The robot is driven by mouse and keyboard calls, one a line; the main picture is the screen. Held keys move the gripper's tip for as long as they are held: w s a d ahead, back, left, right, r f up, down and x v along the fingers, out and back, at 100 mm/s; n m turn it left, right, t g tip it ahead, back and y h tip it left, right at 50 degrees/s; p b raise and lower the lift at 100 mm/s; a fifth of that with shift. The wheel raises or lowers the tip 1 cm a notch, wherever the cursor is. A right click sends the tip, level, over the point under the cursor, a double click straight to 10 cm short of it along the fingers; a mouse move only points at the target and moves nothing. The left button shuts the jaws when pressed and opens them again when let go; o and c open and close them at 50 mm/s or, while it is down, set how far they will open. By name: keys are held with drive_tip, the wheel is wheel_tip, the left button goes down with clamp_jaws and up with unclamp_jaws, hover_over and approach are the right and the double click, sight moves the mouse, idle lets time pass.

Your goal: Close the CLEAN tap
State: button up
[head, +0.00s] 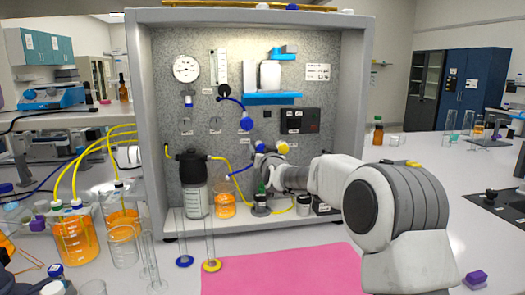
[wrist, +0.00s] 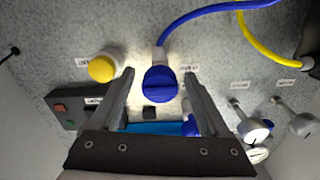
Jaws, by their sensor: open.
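In the wrist view a round blue tap (wrist: 160,84) with a raised grip sits on the grey speckled panel, between and beyond my fingertips. A blue hose runs from it. It also shows in the head view (head: 260,147), partly behind my gripper. A yellow tap (wrist: 102,68) sits beside it, outside the fingers; it shows to the right in the head view (head: 283,147). Small labels lie by both taps, but I cannot read which says CLEAN. My gripper (wrist: 157,76) is open and empty, facing the panel; I see no contact with the blue tap.
Another blue knob (head: 246,124) is higher on the panel, below a blue shelf (head: 272,99). A switch box (head: 300,121) is to the right. A black-lidded jar (head: 194,190) and an orange-filled beaker (head: 224,206) stand left of my gripper. A pink mat (head: 280,270) lies in front.

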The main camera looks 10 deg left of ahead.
clamp_jaws()
idle(0.5)
drive_tip(key=shift+m+b, duration=0.3)
drive_tip(key=shift+b, duration=0.05)
drive_tip(key=m+b, duration=0.3)
drive_tip(key=shift+f, duration=0.2)
drive_tip(key=m+b, duration=0.3)
drive_tip(key=m, duration=0.2)
drive_tip(key=m+b, duration=0.2)
drive_tip(key=m, duration=0.2)
drive_tip(key=shift+r, duration=0.1)
drive_tip(key=m+b, duration=0.2)
drive_tip(key=m, duration=0.3)
drive_tip(key=shift+r+m, duration=0.1)
drive_tip(key=shift+m, duration=0.2)
